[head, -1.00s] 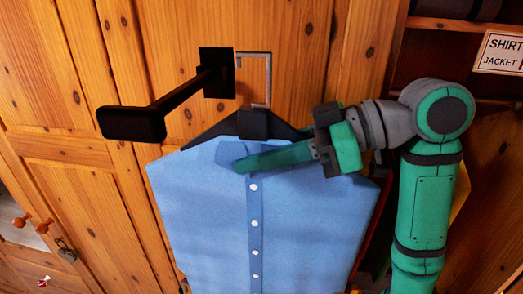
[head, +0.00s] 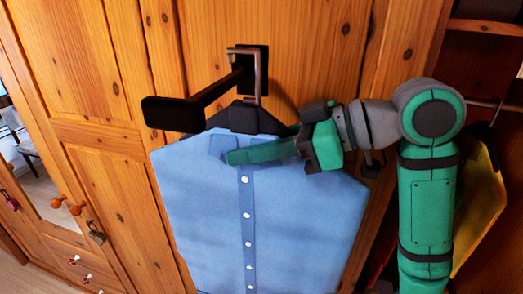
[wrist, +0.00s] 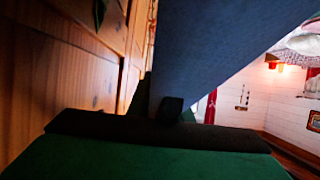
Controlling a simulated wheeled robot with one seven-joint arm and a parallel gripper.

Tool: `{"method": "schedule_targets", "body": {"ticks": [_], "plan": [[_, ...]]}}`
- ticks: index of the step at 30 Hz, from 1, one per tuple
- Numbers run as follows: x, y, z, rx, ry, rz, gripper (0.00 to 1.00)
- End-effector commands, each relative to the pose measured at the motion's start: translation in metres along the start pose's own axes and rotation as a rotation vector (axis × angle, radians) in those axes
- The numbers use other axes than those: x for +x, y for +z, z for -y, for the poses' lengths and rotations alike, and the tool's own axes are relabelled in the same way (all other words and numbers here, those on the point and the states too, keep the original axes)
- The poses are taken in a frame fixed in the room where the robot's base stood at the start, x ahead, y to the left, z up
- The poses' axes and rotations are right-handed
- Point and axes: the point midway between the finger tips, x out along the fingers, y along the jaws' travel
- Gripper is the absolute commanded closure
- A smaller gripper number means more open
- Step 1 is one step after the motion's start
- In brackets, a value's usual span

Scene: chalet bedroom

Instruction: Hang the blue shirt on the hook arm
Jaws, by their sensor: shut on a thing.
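The blue shirt (head: 215,200) hangs upright on a dark hanger (head: 243,117) with a squared metal hook (head: 258,82). The black hook arm (head: 215,90) juts from a wall plate toward the left front and ends in a wide pad (head: 172,114). The hanger's hook top appears just above the hook arm near the plate, its short tip on the far left side. Whether it touches the arm is unclear. My gripper (head: 240,156) is shut at the shirt's collar, one green finger across the front; the other is hidden. Shirt cloth (wrist: 205,45) fills the upper wrist view.
A wooden wardrobe wall (head: 100,80) stands behind the shirt. A padlock (head: 96,232) and knobs are at lower left. An open closet with a rail and a yellow garment (head: 483,205) is at right. Free room lies left of the shirt.

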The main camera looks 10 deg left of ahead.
Motion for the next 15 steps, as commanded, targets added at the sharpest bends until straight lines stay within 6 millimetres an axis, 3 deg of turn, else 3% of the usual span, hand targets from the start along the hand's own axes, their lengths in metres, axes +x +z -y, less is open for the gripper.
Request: {"method": "schedule_targets", "body": {"ticks": [9,15], "plan": [[0.020,-0.009,0.000,-0.001,0.000,-0.001,1.00],[0.025,0.003,0.000,0.001,0.000,-0.002,1.00]]}}
